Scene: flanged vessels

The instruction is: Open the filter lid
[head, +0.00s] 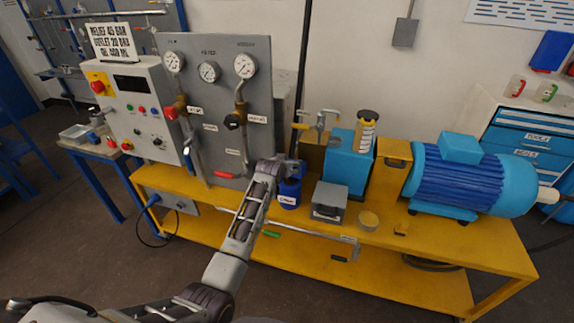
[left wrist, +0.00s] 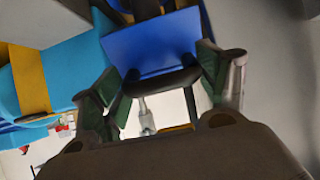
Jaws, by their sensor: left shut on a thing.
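The filter looks to be the small blue vessel with a white label (head: 289,196), upright on the yellow bench. My left gripper (head: 291,169) is at its top and hides most of the lid. In the left wrist view my left gripper (left wrist: 160,78) has its two green-padded fingers on either side of a dark rounded part, which I take to be the lid, with a blue surface (left wrist: 152,42) beyond it. The left gripper is shut on this part. Whether the lid is raised or seated is hidden. My right gripper is in neither view.
A blue motor (head: 465,180) is further right. A gauge panel (head: 218,105) rises at left. A brass valve (head: 320,122) stands behind.

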